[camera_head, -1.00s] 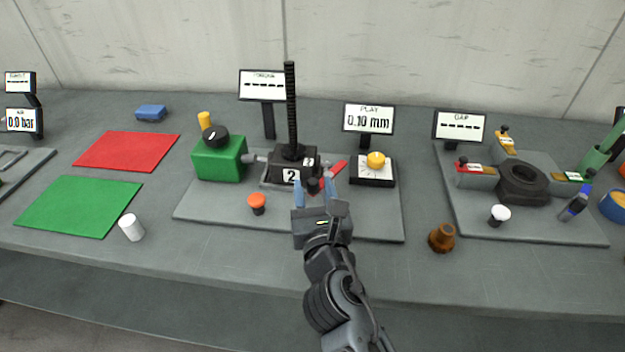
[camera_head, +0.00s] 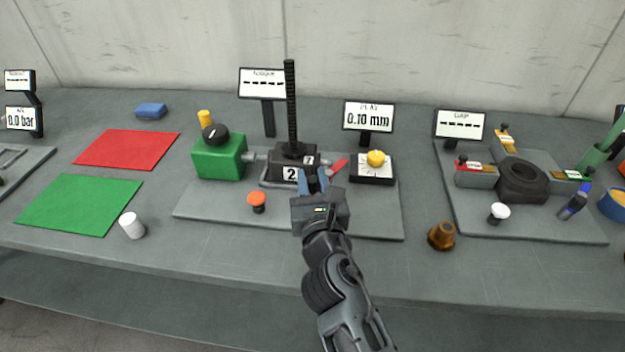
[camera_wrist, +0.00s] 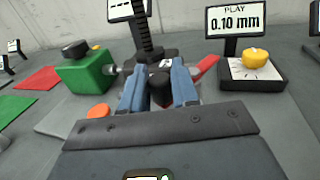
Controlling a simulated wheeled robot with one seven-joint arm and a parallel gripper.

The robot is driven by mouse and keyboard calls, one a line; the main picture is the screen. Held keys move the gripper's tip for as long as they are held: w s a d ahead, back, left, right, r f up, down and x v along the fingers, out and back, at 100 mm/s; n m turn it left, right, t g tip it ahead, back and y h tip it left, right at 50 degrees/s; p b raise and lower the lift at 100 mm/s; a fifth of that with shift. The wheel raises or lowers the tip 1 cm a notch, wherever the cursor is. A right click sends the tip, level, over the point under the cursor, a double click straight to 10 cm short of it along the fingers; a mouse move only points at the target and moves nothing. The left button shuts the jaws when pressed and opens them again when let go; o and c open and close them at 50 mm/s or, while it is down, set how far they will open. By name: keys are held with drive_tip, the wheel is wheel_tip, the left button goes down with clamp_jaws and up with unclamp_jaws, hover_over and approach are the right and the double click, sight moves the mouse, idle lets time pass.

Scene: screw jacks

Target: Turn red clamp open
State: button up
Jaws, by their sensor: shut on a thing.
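The red clamp (camera_head: 340,167) is at the front right of the black screw jack (camera_head: 292,164); its red bar slants up to the right. In the wrist view the red bar (camera_wrist: 207,67) shows right of my fingers, and a black knob (camera_wrist: 160,84) sits between them with a little red beside it. My gripper (camera_head: 313,177) is shut on this black knob, which seems to belong to the clamp. The fingers and palm hide the knob in the head view and the clamp's lower part in the wrist view.
A green block (camera_head: 220,158) with a black knob stands left of the jack. A dial with a yellow knob (camera_head: 376,158) is close on the right, under a display (camera_head: 368,117) reading 0.10 mm. An orange button (camera_head: 257,201) stands at the front left.

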drive_tip(key=shift+w+a+f+h+b, duration=0.15)
drive_tip(key=shift+f+h+b, duration=0.15)
drive_tip(key=shift+b, duration=0.45)
clamp_jaws()
drive_tip(key=shift+w+a+f+m+h+b, duration=0.1)
drive_tip(key=shift+a+m+h+b, duration=0.1)
drive_tip(key=shift+m+h+b, duration=0.75)
drive_tip(key=shift+w+a+m+h+b, duration=0.2)
drive_tip(key=shift+m+h+b, duration=0.15)
drive_tip(key=shift+h+b, duration=0.5)
drive_tip(key=shift+r+m+h, duration=0.3)
drive_tip(key=shift+h, duration=0.1)
drive_tip(key=o, duration=0.9)
unclamp_jaws()
drive_tip(key=shift+c, duration=0.2)
drive_tip(key=s+b, duration=0.1)
drive_tip(key=s, duration=0.6)
drive_tip(key=shift+s+a, duration=0.2)
drive_tip(key=shift+s, duration=0.2)
